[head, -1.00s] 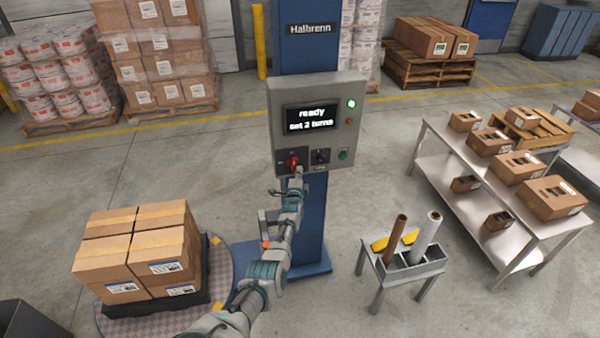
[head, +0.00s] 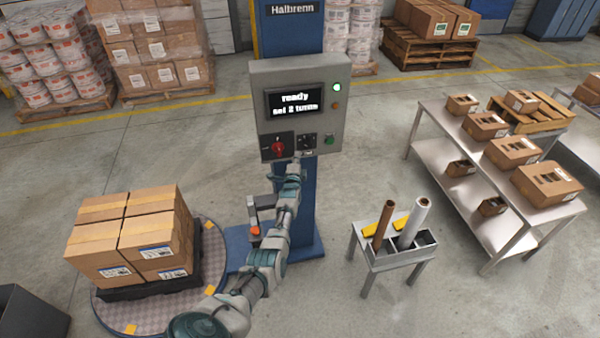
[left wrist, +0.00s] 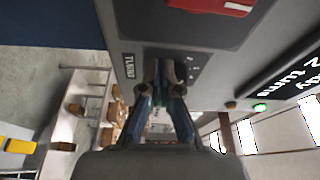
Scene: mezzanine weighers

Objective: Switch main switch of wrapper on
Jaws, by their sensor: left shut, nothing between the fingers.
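The wrapper's control box (head: 297,105) is on a blue column. Its screen (head: 294,101) is lit and reads "ready", with a line about 2 turns. The red main switch (head: 278,148) sits at the box's lower left, its handle looking roughly upright; part of it shows at the top of the left wrist view (left wrist: 225,5). A black turns knob (head: 307,141) is to its right. My left gripper (head: 297,166) is shut and empty, just below the knob and right of the red switch. In the left wrist view its fingertips (left wrist: 160,70) cover the knob area; contact is unclear.
A green button (head: 329,139) and a lit green lamp (head: 337,87) are on the box. Stacked cartons (head: 135,235) stand on the round turntable (head: 212,270) at left. A small stand (head: 385,262) with rolls and a steel table (head: 440,150) are at right.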

